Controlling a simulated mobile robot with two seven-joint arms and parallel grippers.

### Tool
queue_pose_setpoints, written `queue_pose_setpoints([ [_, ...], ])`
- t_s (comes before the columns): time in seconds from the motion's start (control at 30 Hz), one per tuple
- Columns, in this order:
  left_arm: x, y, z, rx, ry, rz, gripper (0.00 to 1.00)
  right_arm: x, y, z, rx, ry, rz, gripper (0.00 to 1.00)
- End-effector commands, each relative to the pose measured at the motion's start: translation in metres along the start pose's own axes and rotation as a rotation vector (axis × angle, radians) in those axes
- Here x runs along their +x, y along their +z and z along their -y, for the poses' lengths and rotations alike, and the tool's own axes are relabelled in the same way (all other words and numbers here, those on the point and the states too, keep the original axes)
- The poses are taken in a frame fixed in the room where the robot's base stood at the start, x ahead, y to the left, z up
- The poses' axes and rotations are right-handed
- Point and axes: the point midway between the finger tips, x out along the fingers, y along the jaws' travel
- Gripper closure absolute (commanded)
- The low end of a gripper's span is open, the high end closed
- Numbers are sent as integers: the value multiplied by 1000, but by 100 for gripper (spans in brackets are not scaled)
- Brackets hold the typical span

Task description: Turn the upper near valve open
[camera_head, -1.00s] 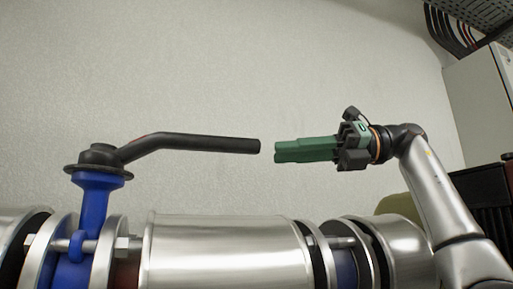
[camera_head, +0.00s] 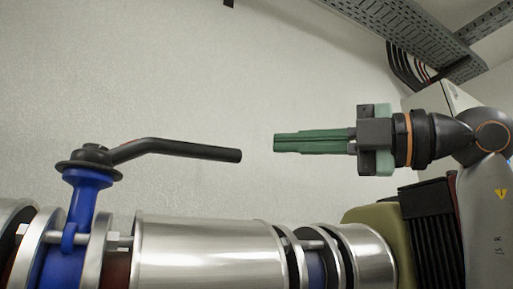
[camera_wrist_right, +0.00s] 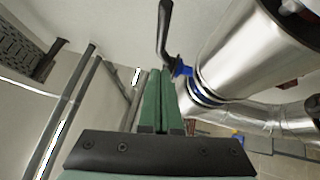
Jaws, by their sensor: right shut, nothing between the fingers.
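The valve has a black lever handle (camera_head: 190,149) that points right, roughly along the pipe, from a black hub on a blue valve body (camera_head: 88,200). My right gripper (camera_head: 275,143) comes in from the right with its green fingers shut and empty. Its fingertips are a short gap to the right of the lever's free end in the head view, apart from it. In the right wrist view the lever (camera_wrist_right: 164,30) shows beyond the green fingers (camera_wrist_right: 158,75), with the blue valve neck (camera_wrist_right: 182,71) to their right. My left gripper is not in view.
A shiny metal pipe (camera_head: 210,250) with flanges runs below the lever. A perforated cable tray (camera_head: 400,25) and black cables (camera_head: 408,68) are at the upper right, above a pale cabinet. The space above the lever, before the plain wall, is clear.

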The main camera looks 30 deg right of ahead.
Motion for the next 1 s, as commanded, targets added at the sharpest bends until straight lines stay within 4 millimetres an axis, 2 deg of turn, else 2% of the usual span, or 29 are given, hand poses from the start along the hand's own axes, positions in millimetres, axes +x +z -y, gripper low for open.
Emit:
queue_pose_setpoints([
  [0.47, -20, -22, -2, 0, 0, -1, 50, 96, -1, -2, -1, -6, -5, 100],
  [0.5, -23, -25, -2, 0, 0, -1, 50, 101, 4, -3, 2, -6, -4, 100],
  [0.7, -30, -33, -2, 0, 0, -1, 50, 118, 23, -1, 2, -6, -3, 100],
  [1.0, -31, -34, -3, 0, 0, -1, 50, 123, 28, 1, -1, -4, -3, 100],
])
